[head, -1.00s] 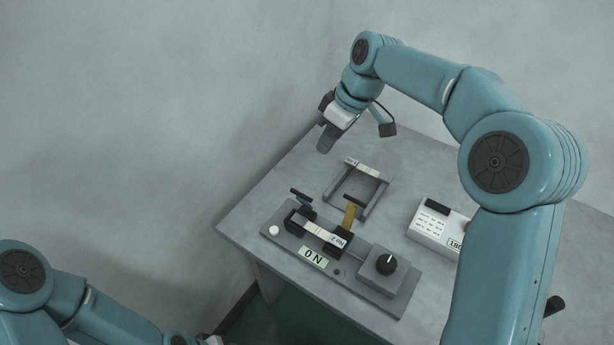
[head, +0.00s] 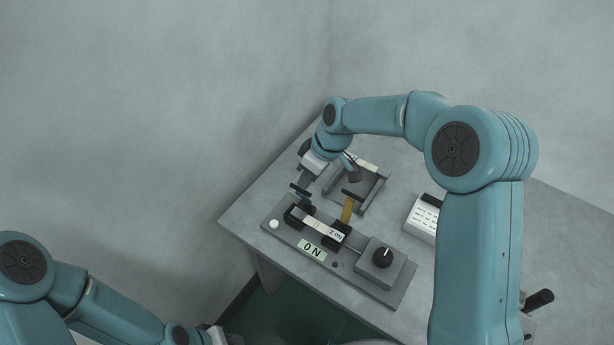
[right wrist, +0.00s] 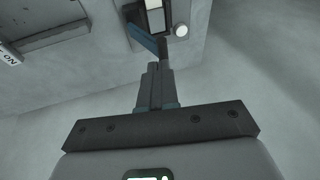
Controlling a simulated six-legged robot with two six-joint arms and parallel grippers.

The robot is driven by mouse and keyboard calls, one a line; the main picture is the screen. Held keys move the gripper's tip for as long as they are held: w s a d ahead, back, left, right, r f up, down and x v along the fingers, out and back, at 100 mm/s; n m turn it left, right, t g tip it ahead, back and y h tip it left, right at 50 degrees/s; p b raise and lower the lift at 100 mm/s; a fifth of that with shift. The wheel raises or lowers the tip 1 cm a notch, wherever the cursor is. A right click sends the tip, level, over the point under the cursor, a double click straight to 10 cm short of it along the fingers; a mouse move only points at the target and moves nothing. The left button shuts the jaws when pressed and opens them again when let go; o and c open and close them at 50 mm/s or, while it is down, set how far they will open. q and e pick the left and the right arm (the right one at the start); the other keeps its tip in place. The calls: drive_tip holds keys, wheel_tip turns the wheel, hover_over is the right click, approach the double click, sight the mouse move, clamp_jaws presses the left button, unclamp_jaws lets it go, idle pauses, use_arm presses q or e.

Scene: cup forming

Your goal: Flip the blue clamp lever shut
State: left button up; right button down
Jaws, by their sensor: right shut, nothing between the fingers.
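The blue clamp lever (head: 304,198) stands up at the left end of the grey clamp fixture (head: 330,258), with a dark crossbar on top. In the right wrist view the blue lever (right wrist: 141,38) and its dark bar lie just beyond my fingertips. My right gripper (head: 304,179) is shut and empty, pointing down just behind the lever; it also shows in the right wrist view (right wrist: 156,72). I cannot tell whether it touches the bar. A yellow lever (head: 347,209) stands up at the fixture's other clamp.
A light strip (head: 322,229) spans the two dark clamps. A grey rack (head: 372,193) stands behind, partly under my right arm. A white box (head: 420,218) is at right.

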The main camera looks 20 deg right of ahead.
drive_tip(key=shift+s, duration=0.15)
drive_tip(key=shift+a+f+b, duration=0.1)
drive_tip(key=shift+a+b, duration=0.15)
drive_tip(key=shift+b, duration=0.25)
drive_tip(key=shift+s+a+f+t+h+b, duration=0.1)
drive_tip(key=shift+s+a+t+h+b, duration=0.35)
drive_tip(key=shift+b, duration=0.65)
drive_tip(key=shift+s+a+f+n+t+h+b, duration=0.3)
drive_tip(key=shift+s+a+f+t+h+b, duration=0.9)
drive_tip(key=shift+b, duration=3.6)
drive_tip(key=shift+s+a+f+n+t+h+b, duration=0.3)
drive_tip(key=shift+s+a+f+t+h+b, duration=0.7)
drive_tip(key=shift+b, duration=3.8)
drive_tip(key=shift+s+a+f+n+t+h+b, duration=0.45)
drive_tip(key=shift+a+f+t+h+b, duration=1.15)
drive_tip(key=shift+b, duration=3.2)
drive_tip(key=shift+s+d+f+g, duration=0.1)
drive_tip(key=shift+d+f+g, duration=0.15)
drive_tip(key=shift+f+g, duration=0.4)
drive_tip(key=shift+d+r, duration=0.1)
